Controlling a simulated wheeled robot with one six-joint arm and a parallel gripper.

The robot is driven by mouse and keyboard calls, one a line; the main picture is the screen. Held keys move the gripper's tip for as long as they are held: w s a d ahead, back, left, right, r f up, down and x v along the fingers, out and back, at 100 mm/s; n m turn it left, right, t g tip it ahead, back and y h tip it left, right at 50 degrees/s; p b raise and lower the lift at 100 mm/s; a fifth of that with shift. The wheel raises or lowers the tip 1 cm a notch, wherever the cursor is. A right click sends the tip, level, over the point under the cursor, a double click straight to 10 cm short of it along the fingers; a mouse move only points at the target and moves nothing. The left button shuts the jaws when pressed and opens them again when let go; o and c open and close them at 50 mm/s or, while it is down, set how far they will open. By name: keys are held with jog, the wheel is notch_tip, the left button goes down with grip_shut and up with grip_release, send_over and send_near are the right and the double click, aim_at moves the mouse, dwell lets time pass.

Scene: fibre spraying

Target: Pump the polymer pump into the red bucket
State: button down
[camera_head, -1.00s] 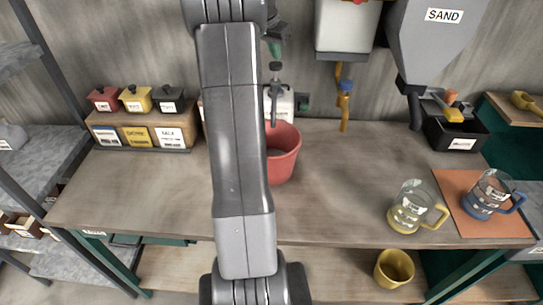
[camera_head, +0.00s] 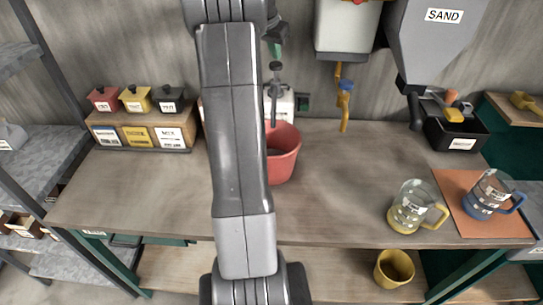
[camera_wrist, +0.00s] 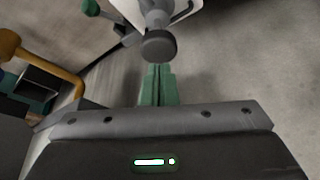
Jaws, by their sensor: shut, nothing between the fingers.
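The polymer pump has a dark round knob (camera_head: 276,66) on a thin upright stem, above a white body (camera_head: 284,103) at the back of the bench. The red bucket (camera_head: 284,158) stands in front of it, its left part hidden behind my arm. My gripper (camera_head: 275,49), with green fingers, is just above the knob. In the wrist view my green fingers (camera_wrist: 157,86) are together and empty, pointing at the dark knob (camera_wrist: 159,46). I cannot tell whether they touch it.
Labelled boxes (camera_head: 140,133) stand at left. Two jugs (camera_head: 408,210) (camera_head: 489,192) stand at right. The bench middle is clear.

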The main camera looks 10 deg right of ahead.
aim_at(275, 64)
jog(key=shift+f, duration=0.15)
jog(key=shift+f+b, duration=1.45)
jog(key=shift+f, duration=0.65)
jog(key=shift+r, duration=0.1)
jog(key=shift+r+p, duration=1.8)
jog(key=shift+r, duration=0.35)
jog(key=shift+f, duration=0.1)
